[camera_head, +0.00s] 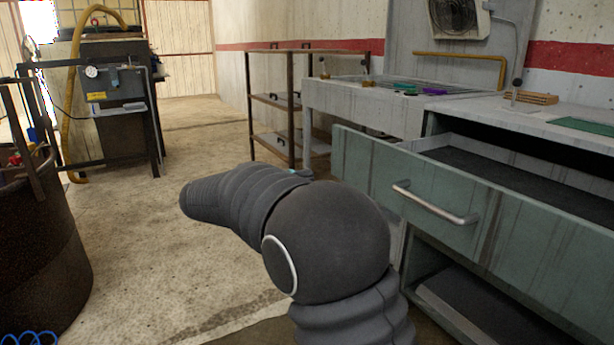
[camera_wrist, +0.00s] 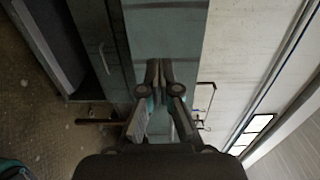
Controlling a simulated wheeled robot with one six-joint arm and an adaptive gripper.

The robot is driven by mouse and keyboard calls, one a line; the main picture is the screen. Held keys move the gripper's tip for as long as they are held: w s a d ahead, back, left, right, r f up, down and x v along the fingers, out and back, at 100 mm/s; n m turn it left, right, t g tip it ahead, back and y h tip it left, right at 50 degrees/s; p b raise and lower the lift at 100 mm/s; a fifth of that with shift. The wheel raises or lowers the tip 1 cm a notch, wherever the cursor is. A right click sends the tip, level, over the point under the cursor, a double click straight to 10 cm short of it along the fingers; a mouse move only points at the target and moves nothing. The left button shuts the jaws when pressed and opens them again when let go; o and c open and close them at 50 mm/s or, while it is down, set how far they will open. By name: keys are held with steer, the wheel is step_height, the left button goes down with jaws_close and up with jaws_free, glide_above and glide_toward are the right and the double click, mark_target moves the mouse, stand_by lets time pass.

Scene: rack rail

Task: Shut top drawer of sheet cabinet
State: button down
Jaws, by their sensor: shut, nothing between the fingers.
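The sheet cabinet stands at the right in the head view, its worktop (camera_head: 560,118) light grey. Its top drawer (camera_head: 385,172) is pulled out, with a worn grey-green front, a metal bar handle (camera_head: 436,203) and a dark, empty-looking inside. My arm covers part of the area left of the drawer and hides my gripper there. In the wrist view, which is turned sideways, my gripper (camera_wrist: 158,72) is shut with its fingers together and empty. A grey-green panel (camera_wrist: 165,28) lies just beyond the fingertips. I cannot tell whether they touch it.
A dark open space (camera_head: 480,305) lies under the drawer. A workbench (camera_head: 345,98) and a rusty shelf rack (camera_head: 290,100) stand behind. A dark drum (camera_head: 40,245) is at the left and a machine (camera_head: 120,100) at the back left. The concrete floor (camera_head: 150,230) between is clear.

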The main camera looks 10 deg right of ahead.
mark_target(353, 165)
steer(key=x, duration=1.1)
steer(key=shift+w+d, duration=0.1)
steer(key=shift+d, duration=0.2)
